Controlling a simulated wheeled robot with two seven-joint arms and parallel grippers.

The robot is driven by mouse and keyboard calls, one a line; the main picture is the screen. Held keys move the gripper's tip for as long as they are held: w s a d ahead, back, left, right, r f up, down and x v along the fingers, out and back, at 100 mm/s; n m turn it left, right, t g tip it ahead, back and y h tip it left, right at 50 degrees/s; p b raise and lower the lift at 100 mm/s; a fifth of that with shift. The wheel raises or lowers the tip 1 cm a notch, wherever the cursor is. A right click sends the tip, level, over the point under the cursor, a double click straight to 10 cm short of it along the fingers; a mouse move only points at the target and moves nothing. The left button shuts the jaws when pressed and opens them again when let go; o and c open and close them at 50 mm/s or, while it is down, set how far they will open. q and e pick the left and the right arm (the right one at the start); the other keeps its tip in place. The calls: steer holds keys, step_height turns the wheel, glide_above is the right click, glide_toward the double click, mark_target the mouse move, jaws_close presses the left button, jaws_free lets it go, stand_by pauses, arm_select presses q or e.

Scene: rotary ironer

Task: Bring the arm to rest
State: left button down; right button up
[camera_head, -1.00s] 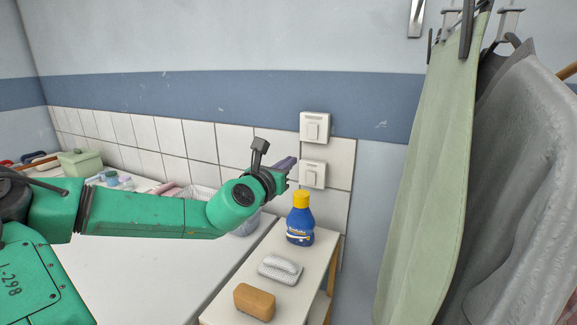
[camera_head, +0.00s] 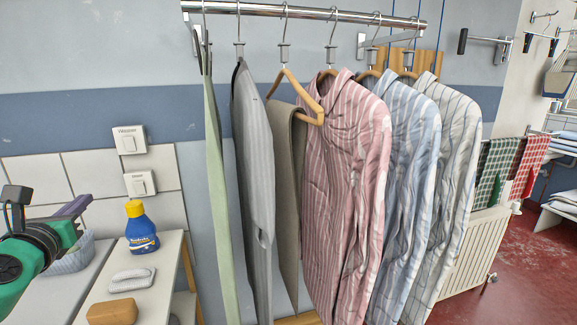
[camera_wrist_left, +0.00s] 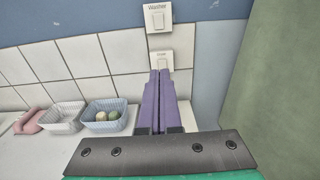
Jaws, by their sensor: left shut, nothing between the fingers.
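My left gripper (camera_head: 76,206) is at the left edge of the head view, at the end of my green arm. Its purple fingers also show in the left wrist view (camera_wrist_left: 160,100), lying side by side, shut and empty. They point toward the lower wall switch (camera_head: 140,183), which also shows just beyond the fingertips in the wrist view (camera_wrist_left: 161,62). I cannot tell whether the fingertips touch it. The upper switch (camera_head: 130,140), labelled for the washer, is above it. My right gripper is not in view.
A small shelf (camera_head: 165,262) holds a blue bottle (camera_head: 141,228), a brush (camera_head: 131,279) and a brown block (camera_head: 112,312). Clothes, including a pink striped shirt (camera_head: 345,165), hang from a rail (camera_head: 300,12). Baskets (camera_wrist_left: 105,116) stand left of the gripper. Red floor (camera_head: 505,290) is open at right.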

arm_select(q)
steer(key=d+f+n+g+h, duration=0.2)
steer(key=d+f+n, duration=0.6)
steer(key=f, duration=0.3)
steer(key=d+f+n+g+h, duration=0.25)
steer(key=d+f+n, duration=0.5)
steer(key=f, duration=0.45)
steer(key=s+d+f+n+g+h, duration=0.15)
steer(key=s+f+n+g, duration=0.25)
steer(key=s+f+n, duration=0.4)
steer(key=s+d+f+n+g, duration=0.2)
steer(key=s+f+n+g, duration=0.4)
steer(key=s+f, duration=0.45)
step_height(320, 180, down, 19)
steer(key=s, duration=0.2)
steer(key=s+a+f+g, duration=0.1)
steer(key=s+a+f, duration=0.2)
steer(key=s+f, duration=1.3)
steer(key=shift+s+f, duration=0.2)
steer(key=shift+s, duration=0.5)
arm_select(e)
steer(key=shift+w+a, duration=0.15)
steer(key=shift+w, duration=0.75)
